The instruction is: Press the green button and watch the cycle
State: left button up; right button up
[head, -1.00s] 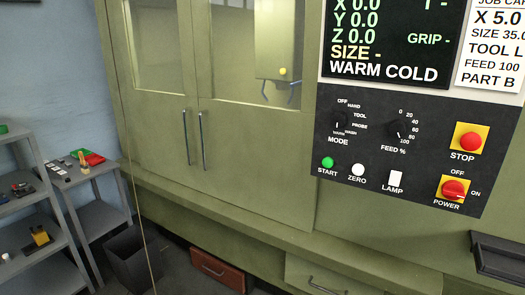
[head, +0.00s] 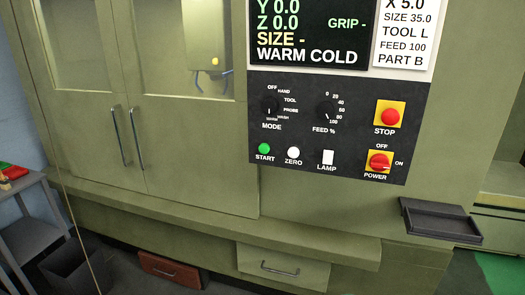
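The green START button (head: 264,149) sits at the lower left of the dark control panel (head: 345,165) on the green machine (head: 200,190). The white ZERO button (head: 293,156) is just right of it. The screen (head: 310,35) above reads WARM COLD, with SIZE and GRIP showing dashes. The two machine doors with upright handles (head: 116,138) (head: 137,138) look shut. Neither of my grippers is in view.
The panel also has a red STOP button (head: 390,116), a red POWER switch (head: 379,162), a LAMP switch (head: 328,157), and MODE (head: 269,106) and FEED knobs (head: 326,114). A dark tray (head: 440,222) juts out at right. A grey bin (head: 75,272) stands at lower left.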

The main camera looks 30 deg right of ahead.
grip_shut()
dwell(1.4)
